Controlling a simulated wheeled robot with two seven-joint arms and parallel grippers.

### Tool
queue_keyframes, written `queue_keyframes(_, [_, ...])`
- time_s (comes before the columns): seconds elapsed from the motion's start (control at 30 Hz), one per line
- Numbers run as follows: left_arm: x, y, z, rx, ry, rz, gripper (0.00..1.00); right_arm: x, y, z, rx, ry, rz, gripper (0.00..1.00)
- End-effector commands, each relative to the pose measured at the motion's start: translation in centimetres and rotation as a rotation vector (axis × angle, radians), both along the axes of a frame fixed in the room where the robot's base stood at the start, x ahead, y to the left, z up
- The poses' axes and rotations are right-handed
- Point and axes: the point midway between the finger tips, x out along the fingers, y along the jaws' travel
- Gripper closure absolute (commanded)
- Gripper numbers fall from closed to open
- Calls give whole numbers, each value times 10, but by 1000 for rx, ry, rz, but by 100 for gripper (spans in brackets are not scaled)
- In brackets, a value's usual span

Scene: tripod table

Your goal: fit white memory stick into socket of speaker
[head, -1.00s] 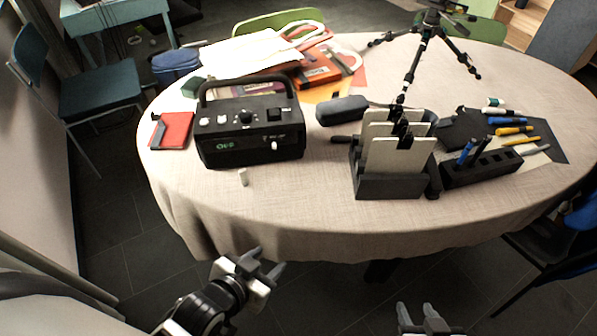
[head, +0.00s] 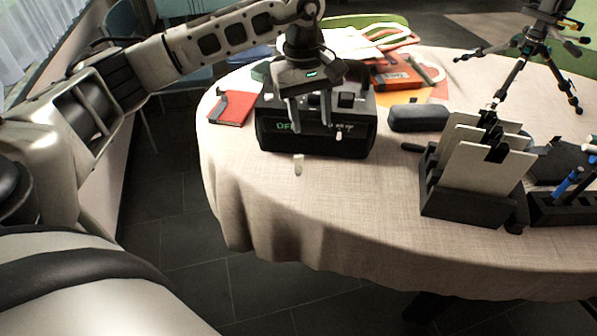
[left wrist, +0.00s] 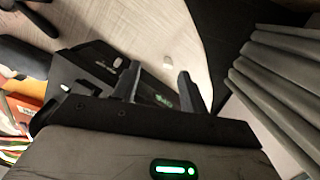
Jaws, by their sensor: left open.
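The white memory stick (head: 298,165) is a small pale piece on the tablecloth, just in front of the black speaker (head: 350,146). It also shows in the left wrist view (left wrist: 168,63), beyond my fingertips. The speaker has knobs on top and a green display. A small white piece (head: 338,133) sticks out of its front at the right; I cannot tell what it is. My left gripper (head: 311,114) is open and empty, pointing down over the speaker's front and hiding part of it. It is apart from the stick. The socket cannot be made out. My right gripper is out of view.
A red notebook (head: 231,108) lies left of the speaker. A dark case (head: 418,117) and a rack of pale panels (head: 468,205) stand to the right. A tripod (head: 515,68) stands at the back right. The cloth in front of the stick is clear.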

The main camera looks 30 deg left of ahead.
Motion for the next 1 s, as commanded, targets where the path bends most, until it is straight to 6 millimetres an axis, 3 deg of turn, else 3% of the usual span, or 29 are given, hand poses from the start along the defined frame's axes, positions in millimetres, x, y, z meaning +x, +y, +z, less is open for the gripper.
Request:
queue_keyframes(0.03, [3,17,6,60,-11,-10,56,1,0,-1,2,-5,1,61])
queue_keyframes(0.1, [3,31,11,112,-14,-21,56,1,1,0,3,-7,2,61])
queue_keyframes(0.2, [3,37,3,138,-10,-27,56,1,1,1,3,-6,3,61])
queue_keyframes(0.6, [3,35,-76,133,-10,-27,56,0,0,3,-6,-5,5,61])
queue_keyframes(0.87, [2,34,-96,131,-11,-27,56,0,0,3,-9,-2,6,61])
queue_keyframes(1.0, [0,28,-115,131,-9,-28,56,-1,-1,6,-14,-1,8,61])
